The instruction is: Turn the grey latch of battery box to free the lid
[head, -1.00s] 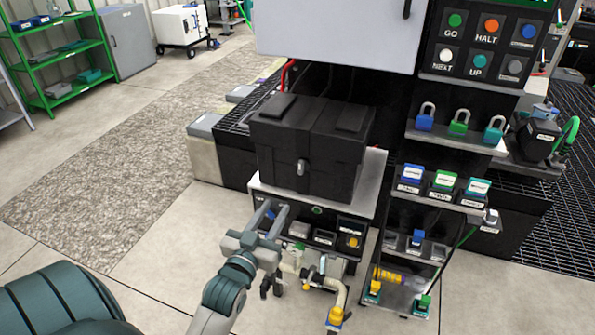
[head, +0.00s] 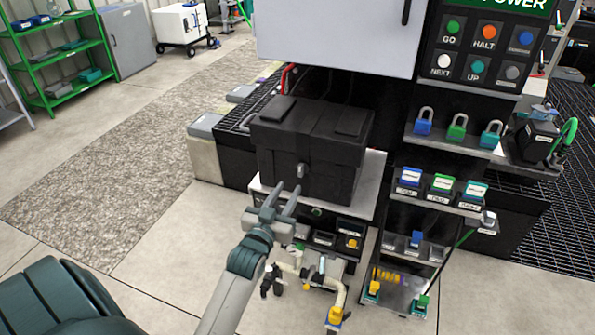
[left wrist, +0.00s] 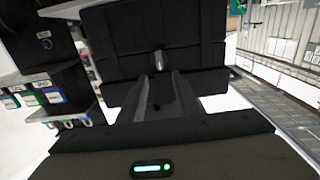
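The black battery box (head: 325,165) stands on a light shelf, with its lid (head: 312,122) down on top. The small grey latch (head: 302,171) is on the middle of the box's front, its long side upright. My left gripper (head: 284,195) is in front of and slightly below the latch, with its two fingers apart and nothing between them. In the left wrist view the latch (left wrist: 158,61) shows just beyond the fingertips (left wrist: 159,78), about in line with the gap, and looks apart from them. My right gripper is not in view.
A grey panel (head: 340,35) hangs above and behind the box. To the right stands a black rack with padlocks (head: 457,126) and labelled blocks (head: 443,183). Below the box are small bins (head: 322,238) and pipes (head: 340,290). The floor at left is clear.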

